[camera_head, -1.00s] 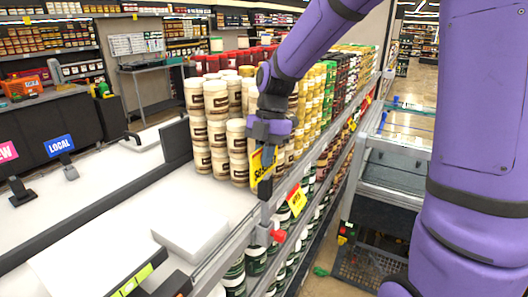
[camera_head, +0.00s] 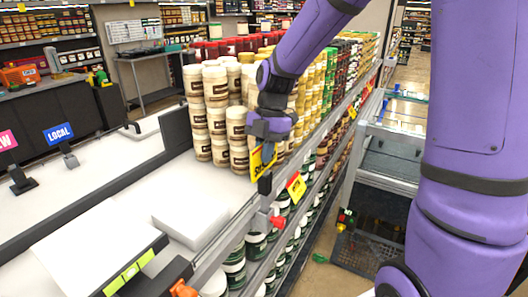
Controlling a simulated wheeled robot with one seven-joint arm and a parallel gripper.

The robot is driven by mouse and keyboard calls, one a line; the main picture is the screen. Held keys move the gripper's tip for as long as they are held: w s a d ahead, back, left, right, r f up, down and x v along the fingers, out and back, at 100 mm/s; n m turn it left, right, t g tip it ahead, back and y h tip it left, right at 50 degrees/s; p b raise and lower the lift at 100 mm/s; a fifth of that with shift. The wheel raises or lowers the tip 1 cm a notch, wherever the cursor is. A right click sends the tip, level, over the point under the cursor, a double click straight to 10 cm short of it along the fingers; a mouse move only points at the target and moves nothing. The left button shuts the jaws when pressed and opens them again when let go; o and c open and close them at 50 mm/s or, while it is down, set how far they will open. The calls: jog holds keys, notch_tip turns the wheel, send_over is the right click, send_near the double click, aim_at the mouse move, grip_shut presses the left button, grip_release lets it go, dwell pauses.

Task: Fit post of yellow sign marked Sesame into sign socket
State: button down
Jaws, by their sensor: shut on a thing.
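My gripper (camera_head: 266,146) is shut on the yellow sign (camera_head: 257,164) with dark lettering, just above the shelf's front edge. The sign is tilted and seen at a steep angle, so its text is hard to read. A dark upright piece (camera_head: 265,184) stands right below the sign at the shelf edge. It looks like the sign socket, but I cannot tell whether the post is in it or above it. The post itself does not show clearly.
Stacked cream jars (camera_head: 214,118) stand close behind my gripper. A yellow price tag (camera_head: 296,187) and a red knob (camera_head: 277,222) are on the shelf front. A white box (camera_head: 190,219) lies on the white shelf. LOCAL sign (camera_head: 58,133) stands left. A grey cart (camera_head: 388,160) is at right.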

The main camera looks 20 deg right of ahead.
jog(key=c, duration=1.2)
grip_release()
jog(key=v, duration=1)
jog(key=shift+d+r, duration=0.1)
jog(key=shift+r, duration=0.25)
jog(key=s+d+r+m+t+h, duration=0.1)
jog(key=s+d+r+m+t, duration=0.1)
jog(key=s+m, duration=0.9)
jog(key=s+d+r+m+t+h, duration=0.1)
jog(key=s+m+t, duration=0.4)
jog(key=s+m, duration=0.6)
jog(key=d+r+m, duration=0.1)
jog(key=m, duration=0.2)
jog(key=shift+s+h, duration=0.4)
